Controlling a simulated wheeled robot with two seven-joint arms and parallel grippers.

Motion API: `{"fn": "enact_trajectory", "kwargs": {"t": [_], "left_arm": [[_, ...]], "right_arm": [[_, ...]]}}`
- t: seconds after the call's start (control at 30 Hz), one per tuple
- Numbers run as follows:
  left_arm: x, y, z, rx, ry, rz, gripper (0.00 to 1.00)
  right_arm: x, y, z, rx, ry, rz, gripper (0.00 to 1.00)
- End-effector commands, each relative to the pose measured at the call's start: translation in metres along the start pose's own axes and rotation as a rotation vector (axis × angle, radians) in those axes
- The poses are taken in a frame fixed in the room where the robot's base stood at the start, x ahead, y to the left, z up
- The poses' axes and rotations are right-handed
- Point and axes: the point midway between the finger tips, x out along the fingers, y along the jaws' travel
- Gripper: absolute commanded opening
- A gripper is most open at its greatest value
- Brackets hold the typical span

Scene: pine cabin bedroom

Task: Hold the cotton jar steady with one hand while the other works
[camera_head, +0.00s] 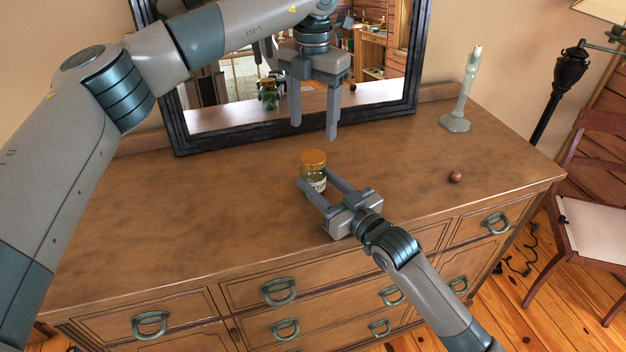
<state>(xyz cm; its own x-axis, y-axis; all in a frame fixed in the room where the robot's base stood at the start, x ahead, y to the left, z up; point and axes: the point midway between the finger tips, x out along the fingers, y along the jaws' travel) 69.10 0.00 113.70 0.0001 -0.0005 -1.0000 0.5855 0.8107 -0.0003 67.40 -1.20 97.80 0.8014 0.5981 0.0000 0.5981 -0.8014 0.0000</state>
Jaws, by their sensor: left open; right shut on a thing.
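The cotton jar (314,161) is a small glass jar with an orange-gold lid and a pale label. It stands upright on the wooden dresser top, in front of the mirror. My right gripper (317,186) comes in from the lower right and is shut on the jar's body, one finger on each side. My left gripper (314,130) is open and empty, pointing down above and just behind the jar, apart from it. The fingers hide part of the jar's lower body.
The dresser (220,215) has a framed mirror (295,125) at its back, showing reflections. A pale green candlestick (456,122) and a small reddish-brown ball (455,176) stand to the right. A chair (592,215) and a dark lamp (568,75) are beyond. The left dresser top is clear.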

Motion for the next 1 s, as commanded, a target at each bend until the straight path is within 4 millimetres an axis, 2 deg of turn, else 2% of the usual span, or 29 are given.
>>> {"fn": "enact_trajectory", "kwargs": {"t": [0.7,1.0], "left_arm": [[0.0003,0.0001,-0.0002,-1.088,0.001,0.001,0.60],[0.0003,0.0002,-0.0002,-1.315,0.001,0.001,0.60]], "right_arm": [[-0.0001,0.0002,0.0006,0.000,-0.001,0.000,0.00],[-0.0001,0.0002,0.0006,0.000,-0.001,0.000,0.00]]}}
